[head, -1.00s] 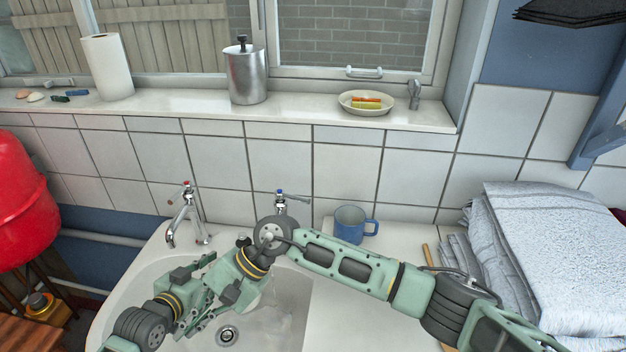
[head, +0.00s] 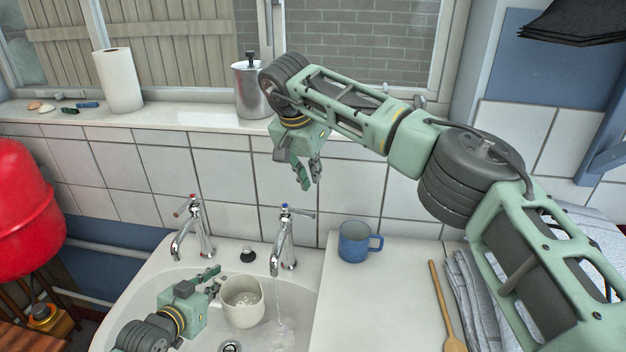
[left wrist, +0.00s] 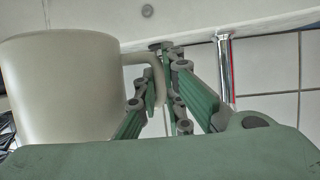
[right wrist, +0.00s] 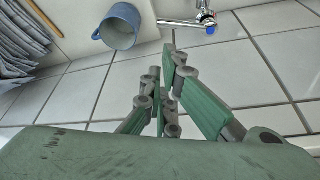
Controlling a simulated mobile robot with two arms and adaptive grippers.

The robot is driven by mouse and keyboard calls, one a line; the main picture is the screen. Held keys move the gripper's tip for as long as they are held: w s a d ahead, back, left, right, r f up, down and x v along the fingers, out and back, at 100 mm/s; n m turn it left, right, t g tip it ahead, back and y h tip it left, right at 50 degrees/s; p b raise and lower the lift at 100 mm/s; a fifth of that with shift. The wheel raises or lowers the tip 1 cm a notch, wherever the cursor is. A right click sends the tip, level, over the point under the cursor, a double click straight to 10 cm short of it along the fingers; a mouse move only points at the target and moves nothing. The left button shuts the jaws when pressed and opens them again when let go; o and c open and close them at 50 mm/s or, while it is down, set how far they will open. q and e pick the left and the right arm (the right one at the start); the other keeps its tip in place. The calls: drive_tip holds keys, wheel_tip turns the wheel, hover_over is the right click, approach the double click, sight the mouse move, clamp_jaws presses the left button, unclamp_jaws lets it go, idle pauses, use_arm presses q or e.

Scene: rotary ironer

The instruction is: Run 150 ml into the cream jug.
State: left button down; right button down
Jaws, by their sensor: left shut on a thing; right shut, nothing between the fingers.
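The cream jug (head: 242,312) is upright low in the basin, and its pale inside shows what looks like some water. My left gripper (head: 214,281) is shut on its handle (left wrist: 150,78), with the jug body (left wrist: 58,90) beside the fingers in the left wrist view. The blue-marked tap (head: 284,240) is running. Its thin water stream (head: 279,308) falls just right of the jug, apart from its rim, into the basin. My right gripper (head: 306,180) is shut and empty, above the tap; the blue tap top (right wrist: 211,29) shows in the right wrist view.
A red-marked tap (head: 194,228) stands at left, with a black plug (head: 248,254) between the taps. The basin drain (head: 230,347) is in front of the jug. A blue mug (head: 354,243), wooden spoon (head: 444,305) and folded towels (head: 478,300) are on the right.

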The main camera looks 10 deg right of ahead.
drive_tip(key=x, duration=0.8)
drive_tip(key=shift+s+a+f+m, duration=0.1)
drive_tip(key=shift+s+a+m, duration=0.1)
drive_tip(key=shift+s+m, duration=0.35)
idle(0.3)
drive_tip(key=s+m, duration=0.1)
drive_tip(key=s+a+m+g+h, duration=0.1)
drive_tip(key=m, duration=0.1)
drive_tip(key=shift+a, duration=0.2)
drive_tip(key=shift+m, duration=0.25)
drive_tip(key=shift+s+a, duration=0.5)
drive_tip(key=shift+a, duration=0.3)
drive_tip(key=shift+s+a, duration=0.5)
drive_tip(key=shift+a, duration=0.35)
drive_tip(key=shift+s+a, duration=0.5)
drive_tip(key=shift+a, duration=0.45)
